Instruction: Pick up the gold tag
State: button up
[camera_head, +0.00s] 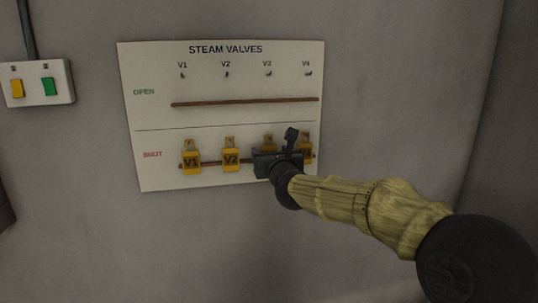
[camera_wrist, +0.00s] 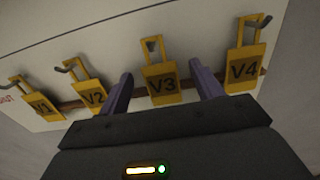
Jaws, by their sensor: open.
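Several gold tags hang on hooks in the SHUT row of a white STEAM VALVES board (camera_head: 225,118). They are V1 (camera_head: 191,162), V2 (camera_head: 230,159), V3 (camera_wrist: 162,84) and V4 (camera_wrist: 245,71). In the head view my gripper (camera_head: 284,148) is at the board's lower right and partly hides V3 and V4. In the wrist view my gripper (camera_wrist: 162,87) is open, with one finger to each side of V3. The right finger lies between V3 and V4, the left one between V2 and V3. I cannot tell whether a finger touches V3.
A brown rail (camera_head: 245,102) runs across the OPEN row, below small empty hooks. Another rail (camera_wrist: 205,91) runs behind the hanging tags. A switch box (camera_head: 36,83) with yellow and green switches is on the wall to the left. The wall below the board is clear.

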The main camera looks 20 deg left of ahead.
jog(key=c, duration=1)
jog(key=shift+c, duration=0.2)
jog(key=s+d+r+b, duration=0.5)
jog(key=s+d+r, duration=0.2)
jog(key=s, duration=0.5)
jog(key=shift+d+r, duration=0.15)
jog(key=shift+r, duration=0.35)
